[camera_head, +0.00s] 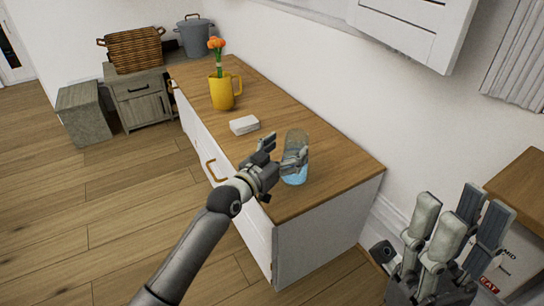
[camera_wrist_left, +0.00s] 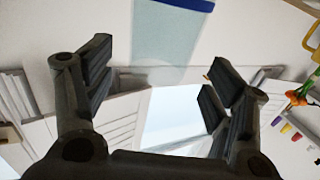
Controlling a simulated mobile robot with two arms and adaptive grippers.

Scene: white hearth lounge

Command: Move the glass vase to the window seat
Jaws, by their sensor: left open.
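The glass vase (camera_head: 295,176), clear with a blue lower part, stands on the near end of the wooden-topped cabinet (camera_head: 335,160). My left gripper (camera_head: 279,152) is open right beside it, with a finger overlapping the vase's left side in the head view. In the left wrist view the vase (camera_wrist_left: 165,40) shows at the top, beyond the gap between the open fingers (camera_wrist_left: 160,85). I cannot tell whether they touch it. My right gripper (camera_head: 458,232) is open and empty at the lower right, away from the cabinet. No window seat can be made out.
On the cabinet top, a white box (camera_head: 244,125) and a yellow jug with orange flowers (camera_head: 222,92) stand behind the vase. A wicker basket (camera_head: 135,50) and grey pot (camera_head: 194,37) stand farther back. A wooden-topped piece (camera_head: 525,180) is at the right. The floor at left is clear.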

